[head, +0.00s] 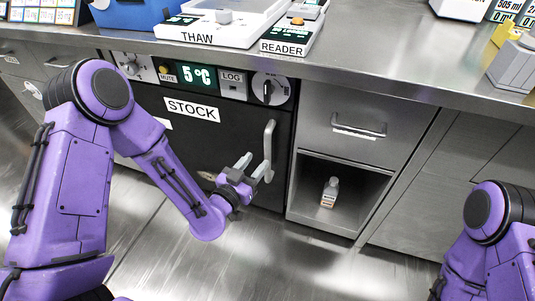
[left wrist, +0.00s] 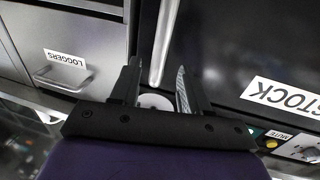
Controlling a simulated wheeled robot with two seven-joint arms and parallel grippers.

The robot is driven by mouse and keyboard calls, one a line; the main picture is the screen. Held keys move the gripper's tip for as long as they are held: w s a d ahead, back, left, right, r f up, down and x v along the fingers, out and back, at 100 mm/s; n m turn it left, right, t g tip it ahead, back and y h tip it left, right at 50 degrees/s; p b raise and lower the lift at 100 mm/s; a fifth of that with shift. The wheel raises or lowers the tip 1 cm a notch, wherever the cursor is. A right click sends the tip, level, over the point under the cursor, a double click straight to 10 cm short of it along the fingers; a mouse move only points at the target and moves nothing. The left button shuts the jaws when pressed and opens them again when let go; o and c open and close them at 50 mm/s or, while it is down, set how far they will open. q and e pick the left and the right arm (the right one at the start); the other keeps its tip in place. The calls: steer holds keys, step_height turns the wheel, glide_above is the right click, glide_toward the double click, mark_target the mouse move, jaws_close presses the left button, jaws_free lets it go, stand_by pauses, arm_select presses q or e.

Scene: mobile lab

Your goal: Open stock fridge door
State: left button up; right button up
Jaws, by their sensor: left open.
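The stock fridge has a black door (head: 215,145) with a white STOCK label (head: 192,109), and the door looks shut. Its pale upright bar handle (head: 269,138) is near the door's right edge. My left gripper (head: 254,166) is open and empty at the lower part of the handle. In the left wrist view the handle (left wrist: 165,40) comes down into the space between the two spread fingers (left wrist: 157,85). I cannot tell whether a finger touches it. My right arm shows at the lower right of the head view, but its gripper is out of the picture.
Above the door is a panel with a 5°C display (head: 197,75) and a dial (head: 270,88). Right of the fridge are a drawer (head: 345,105) and an open cubby with a small bottle (head: 330,192). The steel counter (head: 390,50) overhangs. The floor (head: 290,260) in front is clear.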

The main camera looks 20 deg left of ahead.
mark_target(266, 151)
arm_select(q)
steer(key=x, duration=0.7)
steer(key=shift+w+b, duration=0.3)
steer(key=shift+b, duration=0.1)
steer(key=shift+d, duration=0.1)
jaws_close()
